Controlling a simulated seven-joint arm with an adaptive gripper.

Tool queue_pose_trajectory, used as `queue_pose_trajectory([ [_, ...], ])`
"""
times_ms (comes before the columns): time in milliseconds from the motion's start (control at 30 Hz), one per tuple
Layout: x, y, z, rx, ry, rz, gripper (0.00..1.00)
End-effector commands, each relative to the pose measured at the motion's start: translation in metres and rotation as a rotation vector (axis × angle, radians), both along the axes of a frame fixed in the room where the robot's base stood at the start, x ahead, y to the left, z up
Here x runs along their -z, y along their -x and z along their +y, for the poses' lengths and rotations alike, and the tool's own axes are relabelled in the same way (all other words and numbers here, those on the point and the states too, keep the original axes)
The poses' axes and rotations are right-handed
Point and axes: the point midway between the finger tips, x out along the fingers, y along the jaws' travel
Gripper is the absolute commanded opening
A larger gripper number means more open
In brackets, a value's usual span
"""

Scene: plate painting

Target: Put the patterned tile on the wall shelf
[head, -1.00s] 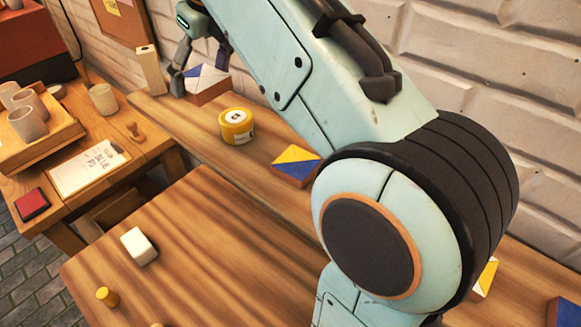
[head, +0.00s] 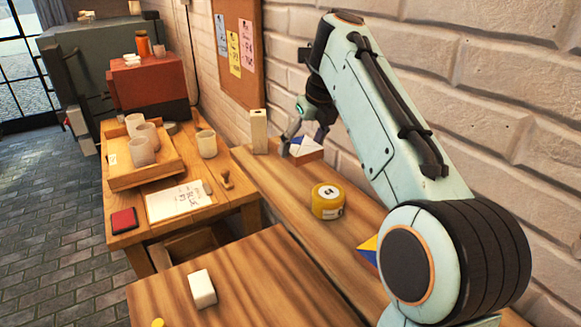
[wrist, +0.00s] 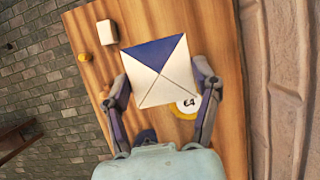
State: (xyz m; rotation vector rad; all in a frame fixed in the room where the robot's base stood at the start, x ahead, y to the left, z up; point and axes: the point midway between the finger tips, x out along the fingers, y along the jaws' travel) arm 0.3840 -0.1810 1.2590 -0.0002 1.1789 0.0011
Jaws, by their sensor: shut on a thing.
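The patterned tile (head: 309,151) has blue and white triangles on its face and a brown edge. My gripper (head: 303,146) is shut on it by two opposite edges, near the brick wall. In the wrist view the tile (wrist: 160,70) lies between both fingers and covers part of a yellow jar. A long wooden shelf (head: 285,185) runs along the wall below the tile. I cannot tell whether the tile touches it. A second tile (head: 368,248), yellow and blue, lies on the shelf, partly hidden behind my arm.
The yellow jar (head: 328,201) stands on the shelf, in front of the held tile. A tall cream box (head: 258,131) stands left of my gripper. A white block (head: 202,289) lies on the front table (head: 250,285). A side table at left holds a tray (head: 125,180) with cups.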

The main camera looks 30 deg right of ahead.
Motion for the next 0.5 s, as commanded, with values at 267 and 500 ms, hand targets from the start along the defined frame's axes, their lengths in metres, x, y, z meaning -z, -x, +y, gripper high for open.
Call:
queue_pose_trajectory([
  [267,0.045,-0.033,-0.016,-0.001,-0.002,0.000,0.22],
  [500,0.072,-0.043,-0.022,0.001,-0.002,0.004,0.22],
])
